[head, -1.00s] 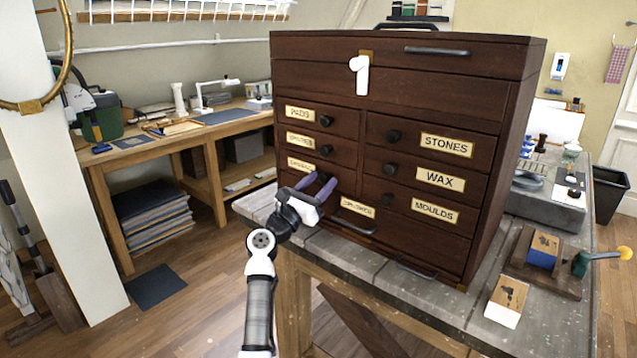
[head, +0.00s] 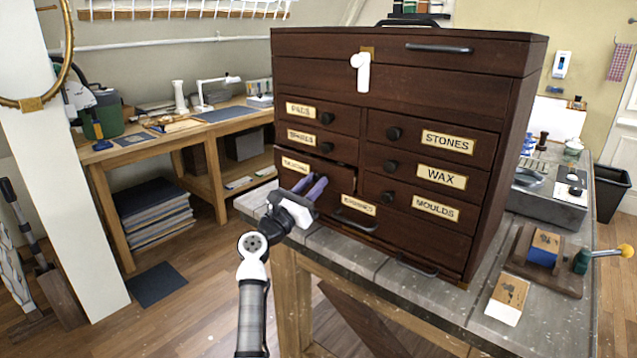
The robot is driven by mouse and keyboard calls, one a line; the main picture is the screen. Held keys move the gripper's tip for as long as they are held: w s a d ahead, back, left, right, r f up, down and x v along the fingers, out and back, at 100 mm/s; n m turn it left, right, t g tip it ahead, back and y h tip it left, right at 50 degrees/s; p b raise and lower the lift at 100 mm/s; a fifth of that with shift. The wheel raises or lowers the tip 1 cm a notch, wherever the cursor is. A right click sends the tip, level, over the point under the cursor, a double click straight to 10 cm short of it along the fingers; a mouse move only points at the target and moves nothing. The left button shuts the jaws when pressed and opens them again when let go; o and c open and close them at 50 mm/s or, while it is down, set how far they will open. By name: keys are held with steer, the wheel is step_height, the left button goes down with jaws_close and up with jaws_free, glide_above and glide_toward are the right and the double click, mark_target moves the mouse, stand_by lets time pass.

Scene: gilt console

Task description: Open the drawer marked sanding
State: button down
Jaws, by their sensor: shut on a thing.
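The dark wooden chest (head: 430,90) stands on a grey bench. Its third drawer down on the left (head: 288,178) carries a brass label, blurred but seemingly "sanding". That drawer stands slightly out, with a dark gap above its front.
The left drawers above (head: 300,110) and the stones, wax and moulds drawers (head: 440,175) are shut. A lower drawer with a bar handle (head: 355,224) sits just below my gripper. Blocks and a wooden jig (head: 545,265) lie on the bench at right.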

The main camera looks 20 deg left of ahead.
steer(key=s+a+b, duration=0.1)
steer(key=s+a, duration=0.1)
steer(key=s, duration=0.5)
steer(key=s+a+b, duration=0.2)
steer(key=s+a, duration=0.1)
steer(key=s, duration=0.4)
steer(key=shift+s, duration=0.25)
steer(key=shift+a, duration=0.1)
steer(key=c, duration=1.2)
jaws_free()
steer(key=shift+o, duration=0.2)
steer(key=b+v, duration=0.4)
steer(key=v, duration=0.9)
steer(key=shift+s+f+b, duration=0.25)
steer(key=shift+s+b, duration=0.05)
steer(key=shift+b, duration=0.1)
steer(key=shift+a, duration=0.15)
